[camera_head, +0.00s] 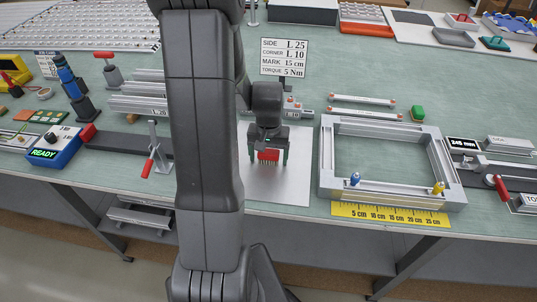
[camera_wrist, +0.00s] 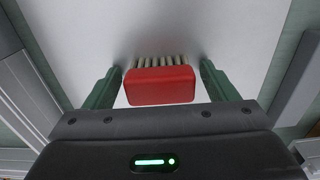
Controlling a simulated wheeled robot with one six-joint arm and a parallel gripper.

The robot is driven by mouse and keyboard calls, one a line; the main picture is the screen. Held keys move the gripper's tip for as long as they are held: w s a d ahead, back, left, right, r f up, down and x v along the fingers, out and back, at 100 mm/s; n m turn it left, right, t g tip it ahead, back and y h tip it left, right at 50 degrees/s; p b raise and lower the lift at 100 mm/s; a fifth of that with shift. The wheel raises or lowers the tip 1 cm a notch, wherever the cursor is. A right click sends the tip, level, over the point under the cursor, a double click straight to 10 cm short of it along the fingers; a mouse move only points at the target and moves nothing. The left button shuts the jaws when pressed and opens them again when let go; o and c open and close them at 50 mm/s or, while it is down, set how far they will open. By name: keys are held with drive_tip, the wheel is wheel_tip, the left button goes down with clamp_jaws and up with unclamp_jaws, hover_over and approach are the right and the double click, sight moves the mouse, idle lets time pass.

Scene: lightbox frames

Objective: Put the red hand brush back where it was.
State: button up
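My gripper (camera_head: 268,159) points down over the plate. Its two green fingers stand on either side of the brush, with a narrow gap showing at each side in the wrist view (camera_wrist: 160,75). I cannot tell whether the brush touches the plate.
An aluminium frame (camera_head: 327,160) stands close right of the plate, with a yellow ruler (camera_head: 390,214) before it. A red-handled clamp (camera_head: 150,160) is to the left. A sign (camera_head: 284,57) stands behind my gripper.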

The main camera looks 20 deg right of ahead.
sight(271, 152)
drive_tip(key=shift+r, duration=0.1)
wheel_tip(271, 152, up, 12)
idle(0.6)
idle(1.5)
drive_tip(key=shift+s+d, duration=0.25)
drive_tip(key=shift+d, duration=0.1)
idle(0.8)
